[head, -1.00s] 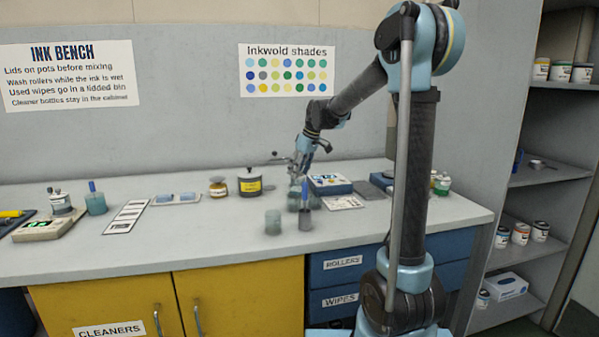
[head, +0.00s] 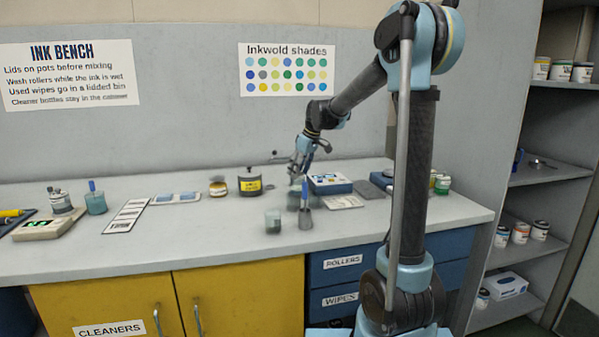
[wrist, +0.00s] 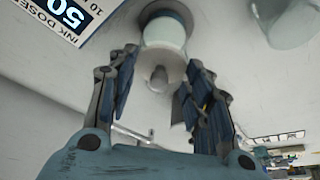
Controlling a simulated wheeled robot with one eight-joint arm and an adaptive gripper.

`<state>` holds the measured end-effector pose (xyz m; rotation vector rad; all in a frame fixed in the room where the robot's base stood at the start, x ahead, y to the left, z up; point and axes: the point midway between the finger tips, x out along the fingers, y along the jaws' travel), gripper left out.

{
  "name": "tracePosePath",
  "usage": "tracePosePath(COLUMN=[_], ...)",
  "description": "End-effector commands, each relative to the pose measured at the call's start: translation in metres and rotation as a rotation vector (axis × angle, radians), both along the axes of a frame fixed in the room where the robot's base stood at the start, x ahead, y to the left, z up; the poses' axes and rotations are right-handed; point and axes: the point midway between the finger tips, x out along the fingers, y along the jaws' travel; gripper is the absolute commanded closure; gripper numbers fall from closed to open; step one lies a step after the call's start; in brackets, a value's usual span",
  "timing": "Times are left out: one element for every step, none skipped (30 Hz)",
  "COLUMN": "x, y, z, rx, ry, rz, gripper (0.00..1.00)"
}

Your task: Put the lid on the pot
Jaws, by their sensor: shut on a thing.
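My gripper (head: 297,178) is over the bench, right of the lidded dark pot with a yellow label (head: 250,182). In the wrist view, my fingers (wrist: 158,88) stand on both sides of a small grey knob (wrist: 159,78), which seems to belong to the lid they hold. A pale, blue-green round body (wrist: 164,36) lies just beyond the knob; whether it is the lid or a pot under it, I cannot tell. A blurred grey-green pot (head: 294,197) stands below my gripper in the head view. Contact between lid and pot is not clear.
A translucent cup (head: 273,221) and a grey cup with a blue handle (head: 305,219) stand close in front. An amber jar (head: 218,188) stands left.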

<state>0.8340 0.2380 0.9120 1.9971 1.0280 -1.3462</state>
Motion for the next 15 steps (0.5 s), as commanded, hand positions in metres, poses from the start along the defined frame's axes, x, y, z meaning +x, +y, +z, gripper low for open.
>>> tracePosePath(x=[0.0000, 0.0000, 0.0000, 0.0000, 0.0000, 0.0000, 0.0000, 0.0000, 0.0001, 0.0001, 0.0001, 0.0001, 0.0001, 0.0001, 0.0000], y=[0.0000, 0.0000, 0.0000, 0.0000, 0.0000, 0.0000, 0.0000, 0.0000, -0.0001, -0.0001, -0.0001, -0.0001, -0.0001, -0.0001, 0.0000], z=[0.0000, 0.0000, 0.0000, 0.0000, 0.0000, 0.0000, 0.0000, 0.0000, 0.0001, 0.0001, 0.0001, 0.0001, 0.0001, 0.0001, 0.0001], rx=[0.000, 0.000, 0.000, 0.000, 0.000, 0.000, 0.000, 0.000, 0.000, 0.000, 0.000, 0.000, 0.000, 0.000, 0.000], ry=[0.000, 0.000, 0.000, 0.000, 0.000, 0.000, 0.000, 0.000, 0.000, 0.000, 0.000, 0.000, 0.000, 0.000, 0.000], rz=[0.000, 0.000, 0.000, 0.000, 0.000, 0.000, 0.000, 0.000, 0.000, 0.000, 0.000, 0.000, 0.000, 0.000, 0.000], gripper=[0.63, 0.63, 0.63, 0.63, 0.63, 0.49, 0.43, 0.36, 0.31, 0.31, 0.31, 0.31, 0.31, 0.31, 0.31])
